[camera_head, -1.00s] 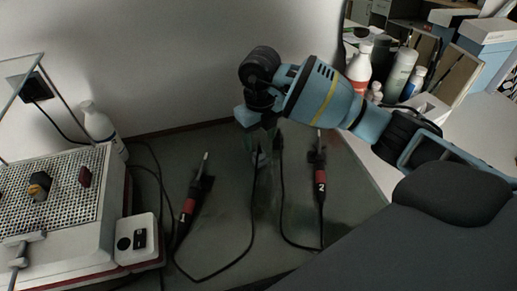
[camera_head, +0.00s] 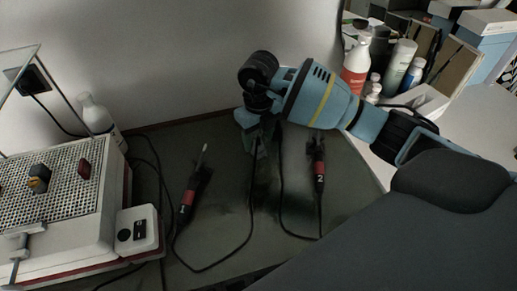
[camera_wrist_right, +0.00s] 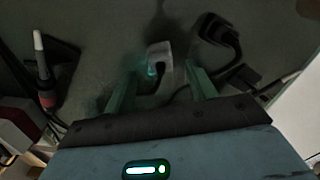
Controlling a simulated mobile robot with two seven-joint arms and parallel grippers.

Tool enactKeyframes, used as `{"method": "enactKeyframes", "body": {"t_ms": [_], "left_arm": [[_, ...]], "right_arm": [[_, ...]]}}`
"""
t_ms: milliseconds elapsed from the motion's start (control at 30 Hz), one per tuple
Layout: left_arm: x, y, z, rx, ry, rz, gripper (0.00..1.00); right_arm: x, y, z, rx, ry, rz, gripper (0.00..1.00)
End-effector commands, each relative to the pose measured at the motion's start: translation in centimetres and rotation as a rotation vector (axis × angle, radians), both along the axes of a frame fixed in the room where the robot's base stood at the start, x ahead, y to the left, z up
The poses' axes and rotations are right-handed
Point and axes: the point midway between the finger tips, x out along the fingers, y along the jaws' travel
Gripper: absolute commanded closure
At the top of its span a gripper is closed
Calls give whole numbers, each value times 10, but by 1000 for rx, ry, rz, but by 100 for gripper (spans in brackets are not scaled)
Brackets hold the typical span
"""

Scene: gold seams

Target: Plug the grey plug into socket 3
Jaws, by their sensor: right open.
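My right gripper (camera_head: 258,148) points down over the dark green bench mat, between the two soldering irons. In the right wrist view its two green fingers (camera_wrist_right: 162,88) are spread apart. A small pale grey block, which looks like the grey plug (camera_wrist_right: 158,52), lies just beyond and between the fingertips. A dark cable runs from it, and I see no finger closed on it. In the head view the gripper hides the plug. No socket marked 3 can be made out. My left gripper is not in view.
Iron 1 (camera_head: 187,197) and iron 2 (camera_head: 319,170) lie either side of the gripper, with loose black cables around. A white perforated-top unit (camera_head: 60,195) stands left, by a white bottle (camera_head: 96,115). Bottles (camera_head: 356,68) and boxes crowd the back right. The mat's front is mostly clear.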

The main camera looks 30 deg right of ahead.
Motion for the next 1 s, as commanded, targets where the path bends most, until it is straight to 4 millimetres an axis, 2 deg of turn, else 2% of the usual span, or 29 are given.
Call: {"method": "enactKeyframes", "body": {"t_ms": [333,700,1000], "left_arm": [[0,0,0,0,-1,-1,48],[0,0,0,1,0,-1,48],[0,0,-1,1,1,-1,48]], "right_arm": [[0,-1,-44,1,2,0,44],[0,-2,-47,1,0,1,44],[0,-2,-47,1,0,1,82]]}}
